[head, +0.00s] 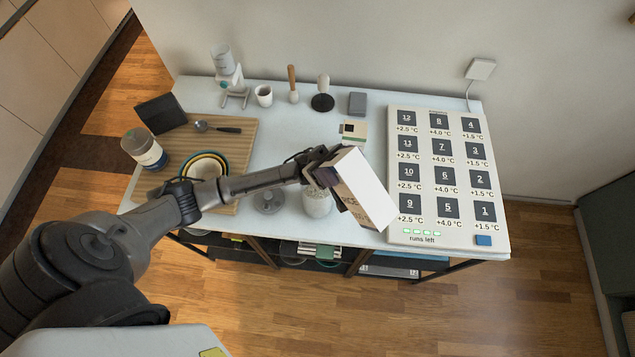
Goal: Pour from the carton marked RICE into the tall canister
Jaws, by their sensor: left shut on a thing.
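My left gripper (334,180) is shut on a box-shaped carton (366,192) with a white face and a printed beige side. The carton is tilted, its lower end pointing down and right; I cannot read RICE on it. A pale speckled vessel (318,205), perhaps the tall canister, stands on the white table right below the gripper. The gripper and carton hide its upper part, so I cannot see its mouth or whether anything falls in. My right gripper is out of view.
A grey round lid-like disc (268,203) lies left of the vessel. A numbered panel (398,125) covers the table's right. A small carton-like box (353,131) lies behind.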

